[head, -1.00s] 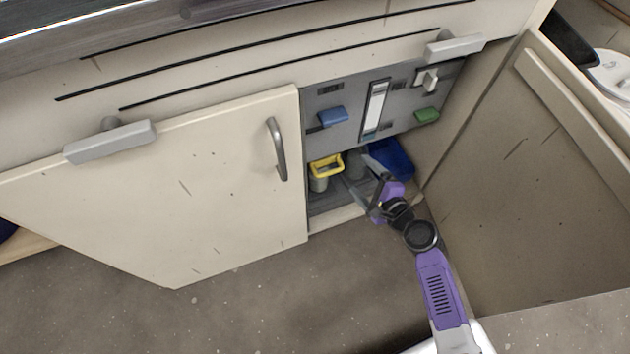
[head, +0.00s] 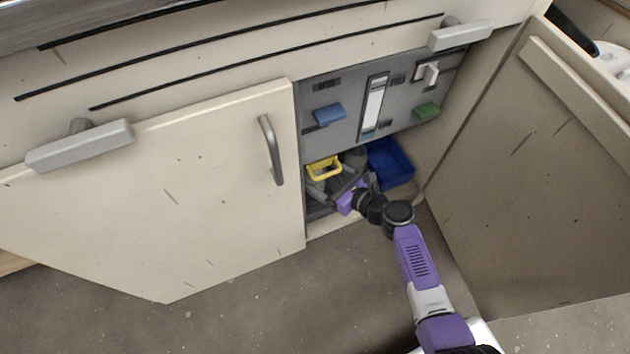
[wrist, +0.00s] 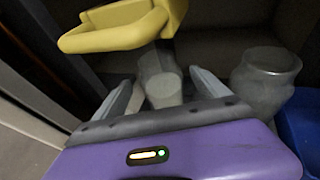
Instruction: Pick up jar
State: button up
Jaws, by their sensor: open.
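My gripper (wrist: 160,79) is open inside the low cupboard. In the wrist view its two pale fingers stand either side of a grey, cloudy jar-like thing (wrist: 158,72) under a yellow handle-shaped piece (wrist: 115,30). I cannot tell whether the fingers touch it. A second jar (wrist: 265,78), grey and rounded with a wide rim, stands upright right of the fingers. In the head view my gripper (head: 335,186) reaches in below the yellow piece (head: 323,168) and hides much of what is there. The second jar (head: 355,158) shows behind it.
A blue bin (head: 390,163) sits right of the jars. A cream door (head: 170,195) is at the left and another panel (head: 540,180) at the right. The floor in front is clear.

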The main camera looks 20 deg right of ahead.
jog(key=b+x, duration=0.1)
jog(key=x, duration=0.2)
jog(key=shift+d+f, duration=0.1)
jog(key=shift+w, duration=0.35)
grip_shut()
